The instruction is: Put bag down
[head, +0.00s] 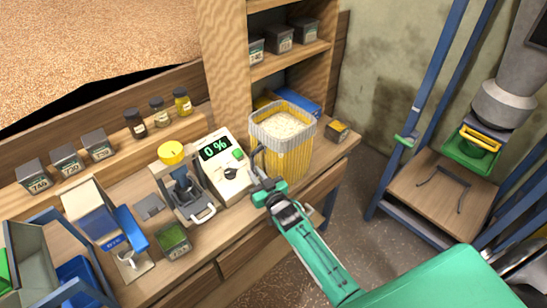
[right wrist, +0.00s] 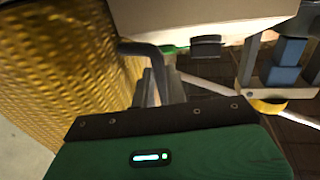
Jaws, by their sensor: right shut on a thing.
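The bag (head: 290,155) is yellow and woven, with a pale folded rim, and is open at the top and full of pale grain. It is upright over the right part of the wooden bench, beside the white 0 % meter. Whether its base touches the bench is hard to tell. My left gripper is out of view.
The white meter (head: 222,165) reading 0 % stands close left of the bag. A small labelled box (head: 337,132) is to its right, and a blue tray (head: 296,100) is behind. A shelf with grey tins (head: 279,38) rises behind. A blue frame with a wooden platform (head: 430,195) stands at right.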

